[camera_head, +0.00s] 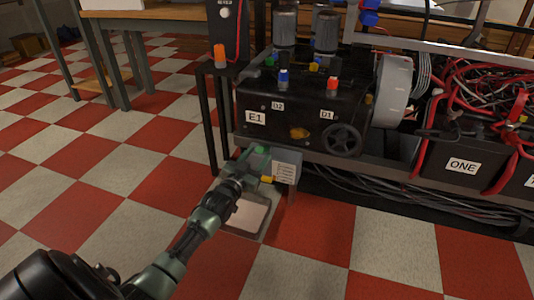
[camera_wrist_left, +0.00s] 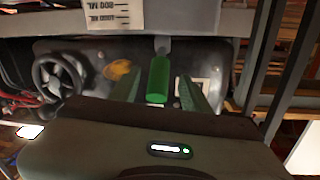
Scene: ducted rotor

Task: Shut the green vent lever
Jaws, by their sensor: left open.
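The green vent lever (camera_head: 262,150) shows as a small green piece at the top of the grey box below the black E1 panel. In the left wrist view it is a green cylindrical handle (camera_wrist_left: 157,80) on a short grey stem. My left gripper (camera_head: 250,161) reaches in from the lower left and is at the box. In the left wrist view its two green fingers stand apart, one on each side of the lever. I cannot tell whether either finger touches it. My right gripper is not in view.
The black panel (camera_head: 300,116) carries an orange knob (camera_head: 299,133) and a black handwheel (camera_head: 342,140) close by. The grey box (camera_head: 286,168) has a measuring label. A dark frame leg (camera_head: 208,125) stands left of the box.

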